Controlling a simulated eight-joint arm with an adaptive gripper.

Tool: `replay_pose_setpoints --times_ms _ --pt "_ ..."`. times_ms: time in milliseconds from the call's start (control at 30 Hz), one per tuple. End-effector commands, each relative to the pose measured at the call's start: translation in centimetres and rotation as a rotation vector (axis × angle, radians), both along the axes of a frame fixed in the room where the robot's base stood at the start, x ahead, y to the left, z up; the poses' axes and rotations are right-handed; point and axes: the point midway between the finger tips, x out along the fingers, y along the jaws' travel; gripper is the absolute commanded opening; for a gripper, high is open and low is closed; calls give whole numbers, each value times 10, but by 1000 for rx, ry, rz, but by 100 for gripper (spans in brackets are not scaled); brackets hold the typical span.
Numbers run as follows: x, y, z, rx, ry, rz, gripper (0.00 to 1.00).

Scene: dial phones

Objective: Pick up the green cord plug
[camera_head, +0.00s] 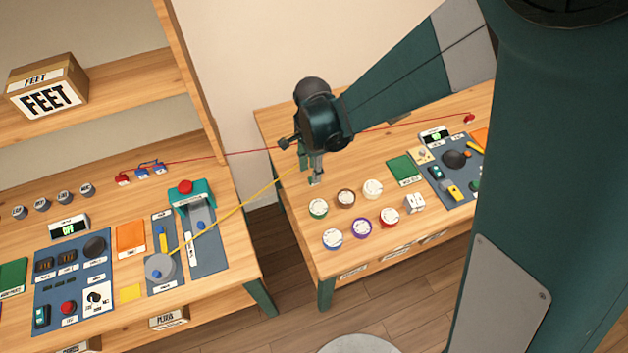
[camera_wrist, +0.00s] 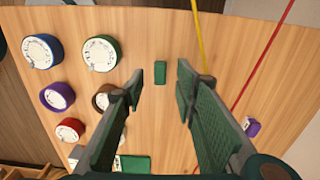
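A small green block, which looks like the green cord plug (camera_wrist: 160,72), lies on the wooden table top (camera_wrist: 185,150). In the wrist view it sits between and just beyond my fingertips, with bare wood on both sides. My gripper (camera_wrist: 159,88) is open and empty, its two green padded fingers spread wide. In the head view my gripper (camera_head: 315,178) points down over the left part of the right table, and a bit of green shows by its fingertips. I cannot tell the exact height gap.
Several round white-topped dials stand close by, including a green one (camera_wrist: 102,53) and a blue one (camera_wrist: 42,51). A yellow cord (camera_wrist: 197,40) and a red cord (camera_wrist: 262,55) run past on the right.

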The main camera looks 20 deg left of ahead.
Motion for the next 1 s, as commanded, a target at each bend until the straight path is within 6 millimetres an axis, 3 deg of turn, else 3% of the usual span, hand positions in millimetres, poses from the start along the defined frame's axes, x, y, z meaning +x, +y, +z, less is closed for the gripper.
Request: replay_pose_setpoints --times_ms 167,633,1000 --pt "1 0 -5 0 0 0 29" --pt "4 -3 -47 0 0 0 29" --pt "3 -3 -52 0 0 0 29"
